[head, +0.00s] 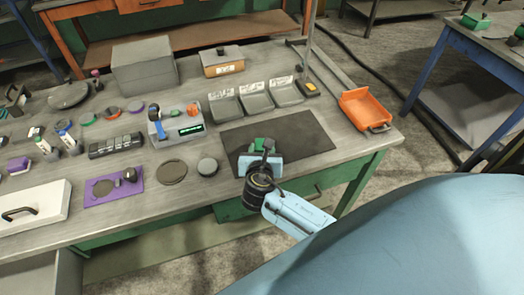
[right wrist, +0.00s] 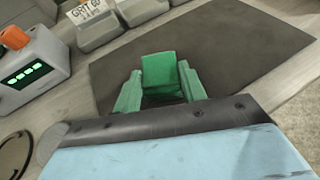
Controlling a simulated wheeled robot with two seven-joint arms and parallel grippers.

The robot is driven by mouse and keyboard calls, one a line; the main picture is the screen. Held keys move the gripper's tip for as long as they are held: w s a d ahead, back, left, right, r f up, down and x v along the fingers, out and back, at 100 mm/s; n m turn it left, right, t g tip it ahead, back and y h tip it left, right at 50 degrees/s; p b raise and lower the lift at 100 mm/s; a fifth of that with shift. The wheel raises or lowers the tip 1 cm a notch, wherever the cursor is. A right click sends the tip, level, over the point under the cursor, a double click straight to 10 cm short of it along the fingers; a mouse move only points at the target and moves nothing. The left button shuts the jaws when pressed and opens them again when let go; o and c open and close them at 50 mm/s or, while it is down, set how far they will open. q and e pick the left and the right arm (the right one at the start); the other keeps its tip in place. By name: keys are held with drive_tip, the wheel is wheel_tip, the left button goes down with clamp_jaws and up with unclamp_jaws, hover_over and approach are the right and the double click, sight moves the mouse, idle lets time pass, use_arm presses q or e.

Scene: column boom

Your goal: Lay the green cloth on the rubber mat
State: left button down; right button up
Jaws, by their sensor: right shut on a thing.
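The green cloth (right wrist: 160,68) looks like a small folded block between the two green fingers of my right gripper (right wrist: 159,78), which is shut on it. In the head view the cloth (head: 264,143) shows just beyond my right gripper (head: 261,151), partly hidden by the wrist. The rubber mat (head: 306,140) is a dark flat rectangle on the bench. It also fills much of the right wrist view (right wrist: 235,65). The cloth is over the mat's left half; I cannot tell whether it touches the mat. My left gripper is not in view.
Grey labelled trays (head: 257,99) stand behind the mat, and an orange tray (head: 365,108) is to its right. A grey device with a green display (head: 177,123) and a round grey lid (head: 207,166) are to its left. The mat's right part is bare.

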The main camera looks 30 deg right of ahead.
drive_tip(key=o, duration=1)
drive_tip(key=shift+c, duration=0.2)
drive_tip(key=shift+s+r, duration=0.1)
drive_tip(key=shift+r, duration=0.05)
drive_tip(key=p+v, duration=0.1)
drive_tip(key=v, duration=1)
drive_tip(key=shift+s+a, duration=0.3)
